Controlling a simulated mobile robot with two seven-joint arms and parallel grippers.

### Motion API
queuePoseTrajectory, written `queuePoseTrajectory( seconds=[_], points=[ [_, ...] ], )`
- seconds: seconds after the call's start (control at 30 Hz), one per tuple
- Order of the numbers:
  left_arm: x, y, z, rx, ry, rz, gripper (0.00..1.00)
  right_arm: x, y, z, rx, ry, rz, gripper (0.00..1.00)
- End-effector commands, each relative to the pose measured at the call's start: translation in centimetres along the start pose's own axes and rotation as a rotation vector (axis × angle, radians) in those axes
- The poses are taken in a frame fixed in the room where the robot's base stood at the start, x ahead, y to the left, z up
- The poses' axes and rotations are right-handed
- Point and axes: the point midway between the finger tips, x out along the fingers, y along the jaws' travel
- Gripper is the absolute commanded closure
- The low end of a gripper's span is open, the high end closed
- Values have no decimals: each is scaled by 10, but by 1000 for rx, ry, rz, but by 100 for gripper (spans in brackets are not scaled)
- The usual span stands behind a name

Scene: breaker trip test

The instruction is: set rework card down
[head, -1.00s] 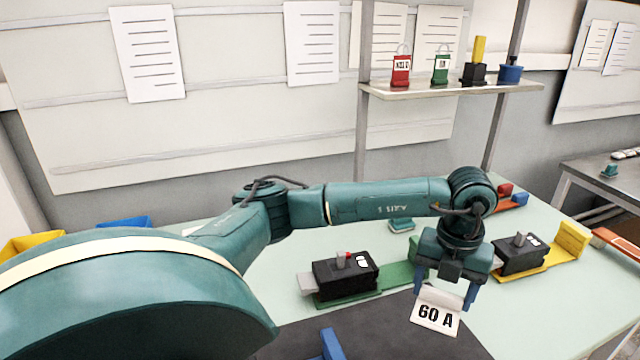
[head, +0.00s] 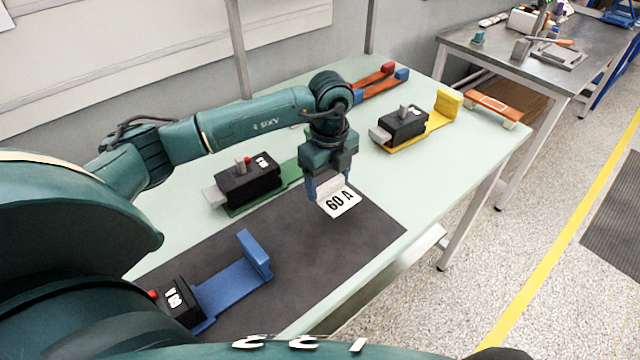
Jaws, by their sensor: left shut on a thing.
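The card is tilted towards me below the blue fingers. I cannot tell whether its lower edge touches the mat (head: 310,250). The gripper hides the card's upper part. My right gripper is not in view.
A black breaker on a green base (head: 250,182) stands just left of the gripper. Another on a yellow base (head: 403,125) stands to the right and behind. A third, on a blue base (head: 230,290), is at the front left. Mat right of the card is clear.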

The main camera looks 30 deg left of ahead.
Motion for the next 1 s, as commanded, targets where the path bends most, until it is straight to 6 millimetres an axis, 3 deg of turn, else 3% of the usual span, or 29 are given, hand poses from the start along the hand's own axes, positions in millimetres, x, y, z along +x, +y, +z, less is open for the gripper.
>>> queuePoseTrajectory(
  seconds=[0.43, 0.8, 0.83, 1.0],
  points=[
    [49, 0, -1, 2, 1, 1, 55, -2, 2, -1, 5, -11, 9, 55],
    [55, 0, 0, 2, 0, -2, 55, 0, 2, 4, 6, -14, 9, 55],
    [55, 0, 0, 2, 0, -2, 32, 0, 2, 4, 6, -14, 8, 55],
    [54, 0, 0, 2, 0, -1, 18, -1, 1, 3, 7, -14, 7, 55]
  ],
)
